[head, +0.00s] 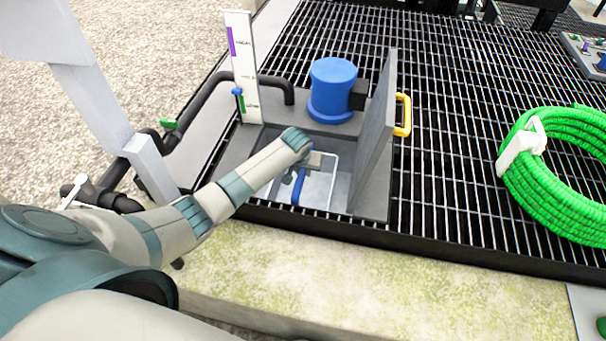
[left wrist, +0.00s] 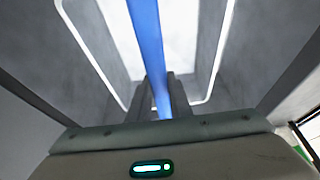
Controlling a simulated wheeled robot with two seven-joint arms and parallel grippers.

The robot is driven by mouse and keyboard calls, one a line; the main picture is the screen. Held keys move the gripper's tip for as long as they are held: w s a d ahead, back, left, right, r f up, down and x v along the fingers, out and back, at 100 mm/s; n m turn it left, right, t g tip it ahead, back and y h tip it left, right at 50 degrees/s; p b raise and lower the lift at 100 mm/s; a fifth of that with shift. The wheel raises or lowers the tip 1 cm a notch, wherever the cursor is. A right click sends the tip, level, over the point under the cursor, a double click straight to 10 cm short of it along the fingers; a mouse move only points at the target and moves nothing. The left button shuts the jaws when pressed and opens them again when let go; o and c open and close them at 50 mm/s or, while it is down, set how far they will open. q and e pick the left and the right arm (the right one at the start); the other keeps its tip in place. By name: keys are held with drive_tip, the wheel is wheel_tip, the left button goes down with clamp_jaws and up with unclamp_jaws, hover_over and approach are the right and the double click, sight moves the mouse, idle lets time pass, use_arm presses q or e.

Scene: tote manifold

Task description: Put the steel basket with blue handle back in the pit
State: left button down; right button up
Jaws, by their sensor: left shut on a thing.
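The steel basket (head: 320,190) sits inside the square opening of the pit (head: 345,160), its pale wire rim showing; how deep it sits is hard to tell. Its blue handle (head: 298,188) stands up in the opening. My left gripper (head: 296,178) reaches down into the opening and is shut on the handle. In the left wrist view the blue handle (left wrist: 147,40) runs between the two dark fingers, with the basket's light rim (left wrist: 84,45) around it and grey pit walls outside. My forearm hides part of the basket. My right gripper is not in view.
A grey hatch lid (head: 374,140) with a yellow handle (head: 403,115) stands open right of the pit. A blue motor (head: 332,90) stands behind it, and a white gauge board (head: 242,65) at the left. A green hose coil (head: 560,175) lies on the grating.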

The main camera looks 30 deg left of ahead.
use_arm(q)
drive_tip(key=shift+f, duration=0.95)
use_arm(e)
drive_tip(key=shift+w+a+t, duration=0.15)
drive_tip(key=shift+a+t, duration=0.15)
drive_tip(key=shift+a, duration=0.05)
use_arm(q)
drive_tip(key=shift+f, duration=0.1)
